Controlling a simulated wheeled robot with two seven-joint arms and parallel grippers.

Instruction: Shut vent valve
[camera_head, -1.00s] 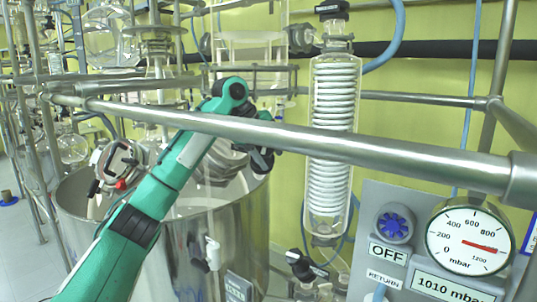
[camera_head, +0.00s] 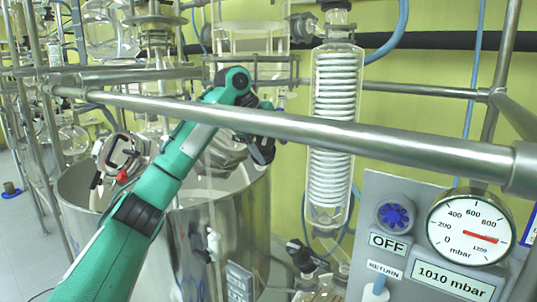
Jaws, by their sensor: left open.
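No valve in view carries a readable vent label. A black-handled valve (camera_head: 301,254) sits below the coiled glass condenser (camera_head: 332,130), and a dark valve or fitting (camera_head: 303,28) is at the condenser's upper left. I cannot tell whether either is open or shut. My left arm, green, rises from the lower left and bends behind the front rail. My left gripper (camera_head: 262,151) is dark, open and partly hidden just below that rail, left of the condenser and apart from it. My right gripper is not in view.
A steel rail (camera_head: 300,131) crosses the whole front. A large steel vessel (camera_head: 235,235) stands behind my left arm. A panel with a blue knob (camera_head: 394,214) marked OFF and a gauge (camera_head: 469,229) labelled 1010 mbar is at the lower right. Blue hoses hang around the condenser.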

